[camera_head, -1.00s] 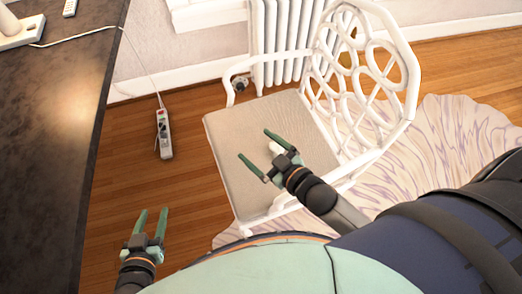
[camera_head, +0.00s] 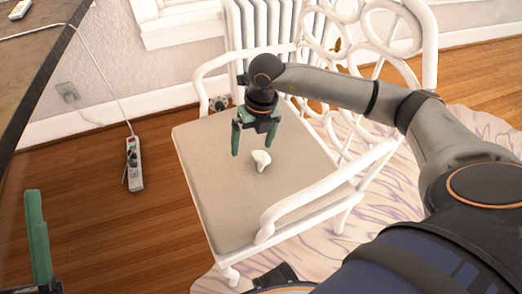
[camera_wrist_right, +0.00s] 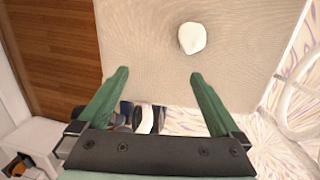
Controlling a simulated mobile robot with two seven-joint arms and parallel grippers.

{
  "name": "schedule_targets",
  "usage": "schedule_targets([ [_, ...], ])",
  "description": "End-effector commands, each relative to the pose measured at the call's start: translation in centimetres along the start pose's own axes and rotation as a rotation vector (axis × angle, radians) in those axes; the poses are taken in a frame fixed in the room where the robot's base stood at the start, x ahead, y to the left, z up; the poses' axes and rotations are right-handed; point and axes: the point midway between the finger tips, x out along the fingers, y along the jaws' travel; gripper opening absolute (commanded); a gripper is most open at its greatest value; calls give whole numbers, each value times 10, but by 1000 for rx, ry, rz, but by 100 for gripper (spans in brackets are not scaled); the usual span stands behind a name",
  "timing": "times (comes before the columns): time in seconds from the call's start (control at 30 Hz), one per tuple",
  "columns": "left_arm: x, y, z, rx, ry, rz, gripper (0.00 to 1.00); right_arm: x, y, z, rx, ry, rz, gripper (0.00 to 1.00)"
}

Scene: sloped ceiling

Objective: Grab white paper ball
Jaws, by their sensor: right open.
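The white paper ball (camera_head: 261,159) lies on the beige seat of the white chair (camera_head: 215,205). It also shows in the right wrist view (camera_wrist_right: 192,38), beyond the fingertips and a little right of the middle between them. My right gripper (camera_head: 253,153) is open and empty, with its fingers pointing down over the seat. It is close to the ball but apart from it. My left gripper (camera_head: 42,240) is partly in view at the lower left edge, and its opening cannot be judged.
The chair's curved armrests (camera_head: 325,190) and looped back (camera_head: 390,40) surround the seat. A white radiator (camera_head: 270,30) stands behind it. A power strip (camera_head: 134,165) lies on the wooden floor at left, and a dark table (camera_head: 35,55) is at upper left.

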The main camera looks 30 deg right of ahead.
Motion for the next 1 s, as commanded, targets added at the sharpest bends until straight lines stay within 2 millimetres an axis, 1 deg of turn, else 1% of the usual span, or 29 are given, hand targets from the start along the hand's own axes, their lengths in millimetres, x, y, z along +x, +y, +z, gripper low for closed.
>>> schedule_targets([
  [0.03, -4, 3, -2, 7, 27, 3, 50, 1, -17, 9, 19, -29, -60, 100],
  [0.1, -5, 3, -7, 12, 51, 5, 50, -4, -31, 15, 39, -51, -115, 100],
  [0.17, -5, 4, -9, 13, 60, 6, 50, -3, -37, 18, 48, -61, -138, 100],
  [0.2, -6, 4, -8, 11, 62, 7, 50, 1, -39, 18, 51, -62, -144, 100],
  [0.27, -8, 6, -6, 6, 62, 7, 50, 11, -41, 19, 51, -61, -146, 100],
  [0.4, -14, 9, 1, -10, 58, 8, 50, 38, -44, 20, 49, -59, -144, 100],
  [0.5, -17, 12, 5, -19, 56, 9, 50, 53, -46, 21, 48, -60, -142, 100],
  [0.73, -21, 14, 10, -30, 52, 10, 50, 70, -48, 23, 47, -61, -141, 100],
  [0.9, -32, 20, 22, -50, 46, 11, 50, 96, -53, 30, 48, -60, -140, 100],
  [1.0, -34, 22, 25, -51, 42, 16, 50, 108, -55, 31, 46, -60, -139, 100],
])
